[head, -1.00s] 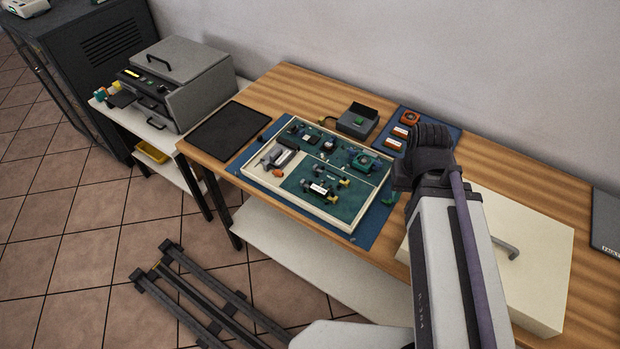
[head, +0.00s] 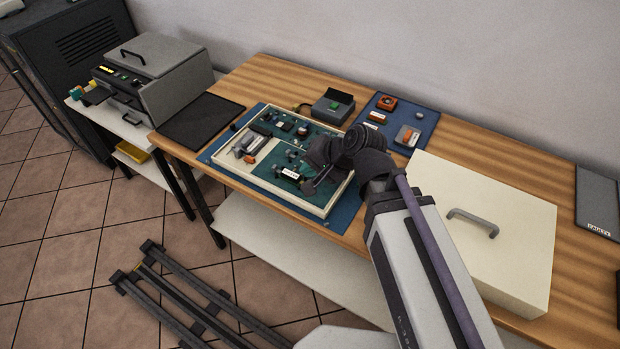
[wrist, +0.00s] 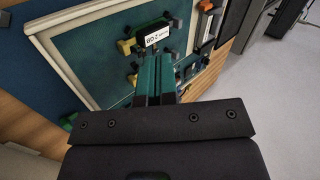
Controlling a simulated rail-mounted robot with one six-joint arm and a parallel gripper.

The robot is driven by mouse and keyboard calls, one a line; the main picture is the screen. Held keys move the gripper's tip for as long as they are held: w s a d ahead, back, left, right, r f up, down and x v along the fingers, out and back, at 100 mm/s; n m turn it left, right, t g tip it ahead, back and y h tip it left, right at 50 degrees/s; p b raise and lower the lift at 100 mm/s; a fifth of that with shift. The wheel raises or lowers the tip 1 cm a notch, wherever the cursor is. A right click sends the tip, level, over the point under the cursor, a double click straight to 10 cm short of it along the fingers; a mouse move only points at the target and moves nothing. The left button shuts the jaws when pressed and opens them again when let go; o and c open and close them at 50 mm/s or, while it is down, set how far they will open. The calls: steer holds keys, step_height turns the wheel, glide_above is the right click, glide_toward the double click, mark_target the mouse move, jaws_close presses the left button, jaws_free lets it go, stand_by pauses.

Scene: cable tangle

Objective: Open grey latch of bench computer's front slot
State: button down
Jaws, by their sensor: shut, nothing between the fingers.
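The bench computer is a green board in a cream frame (head: 222,176) on the table. A module with a white label (head: 290,173) sits in a slot near the board's front; the wrist view shows its "2 GB" label (wrist: 157,36). A yellow piece (wrist: 124,47) is at the label's left end and a dark piece (wrist: 177,22) at its right. I cannot tell whether the dark piece is the grey latch, or the latch's state. My gripper (head: 308,190) is low over the board's front right, beside the module. Its fingers (wrist: 155,58) are shut and empty, just below the label.
A blue mat (head: 421,146) with small orange and grey parts lies behind the board. A small grey box with a green button (head: 333,107) stands near it. A cream case (head: 500,205) with a handle is at right. A black mat (head: 198,121) lies left.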

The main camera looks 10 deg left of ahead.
mark_target(275, 168)
steer(key=shift+w+a+r+m+t, duration=0.35)
steer(key=shift+w+r+m, duration=0.3)
steer(key=shift+m, duration=0.35)
steer(key=b+x, duration=0.6)
steer(key=x, duration=0.3)
steer(key=shift+a+f, duration=0.1)
steer(key=shift+a, duration=0.05)
steer(key=shift+w+a+f+b, duration=0.2)
steer(key=shift+a+b, duration=0.2)
